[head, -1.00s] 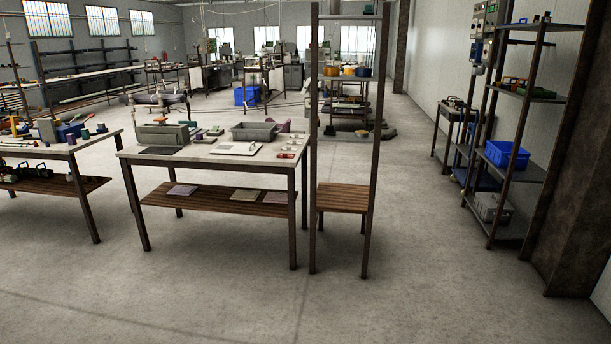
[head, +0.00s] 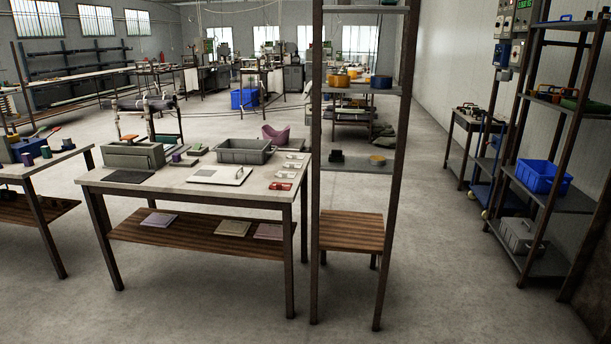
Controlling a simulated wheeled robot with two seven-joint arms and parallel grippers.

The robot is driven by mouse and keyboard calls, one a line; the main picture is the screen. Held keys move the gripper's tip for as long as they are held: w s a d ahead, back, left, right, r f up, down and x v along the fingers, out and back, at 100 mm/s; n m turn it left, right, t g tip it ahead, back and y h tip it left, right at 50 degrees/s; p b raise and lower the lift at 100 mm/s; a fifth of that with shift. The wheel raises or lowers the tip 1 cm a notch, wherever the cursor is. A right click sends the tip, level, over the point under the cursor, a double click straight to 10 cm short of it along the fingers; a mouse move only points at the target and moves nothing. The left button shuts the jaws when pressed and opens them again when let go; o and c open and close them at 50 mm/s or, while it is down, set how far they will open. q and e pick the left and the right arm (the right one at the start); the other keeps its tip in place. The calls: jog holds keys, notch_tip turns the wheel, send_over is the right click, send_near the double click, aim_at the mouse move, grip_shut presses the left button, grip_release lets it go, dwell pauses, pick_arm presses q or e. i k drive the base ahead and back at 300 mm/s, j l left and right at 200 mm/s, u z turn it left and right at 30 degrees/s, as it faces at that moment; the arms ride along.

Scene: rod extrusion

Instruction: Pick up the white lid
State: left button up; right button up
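A flat white panel (head: 219,175) lies on the near worktable (head: 150,181), with a small dark mark or handle at its right side. It may be the white lid, but it is too small to be sure. A grey open bin (head: 244,151) stands just behind it. Neither of my grippers is in view.
A dark flat pad (head: 130,177) and a grey-green box (head: 133,155) are on the table's left. Several small white and red items (head: 281,186) lie at its right end. A tall narrow rack (head: 350,228) stands close on the right. The floor in front is clear.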

aim_at(206, 174)
jog(key=i, duration=3.3)
jog(key=u, duration=0.25)
